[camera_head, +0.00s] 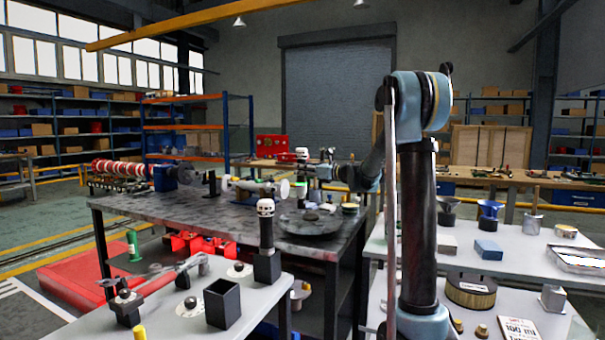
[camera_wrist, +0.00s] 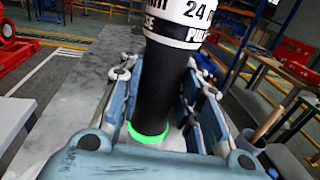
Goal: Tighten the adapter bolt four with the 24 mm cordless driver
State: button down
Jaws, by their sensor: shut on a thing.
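The 24 mm cordless driver (camera_wrist: 185,25) fills the upper middle of the wrist view, with a white band printed "24", a black handle and a green ring at its near end. My gripper (camera_wrist: 158,90) is shut around the black handle, one finger on each side. In the head view the white and black top of the driver (camera_head: 302,153) shows small beside my gripper (camera_head: 320,171), above the far side of the dark table. A pale shaft with a white disc (camera_head: 283,188) lies just left of it. I cannot make out adapter bolt four; the driver's socket end is not clear.
A similar white and black driver (camera_head: 265,208) stands in a black holder on the near grey table (camera_head: 255,290). An empty black box (camera_head: 222,303) stands beside it. The dark table (camera_head: 130,215) carries a round plate (camera_head: 310,222). A right-hand bench (camera_head: 510,255) holds several parts.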

jog(key=shift+f, duration=0.7)
dwell(2.5)
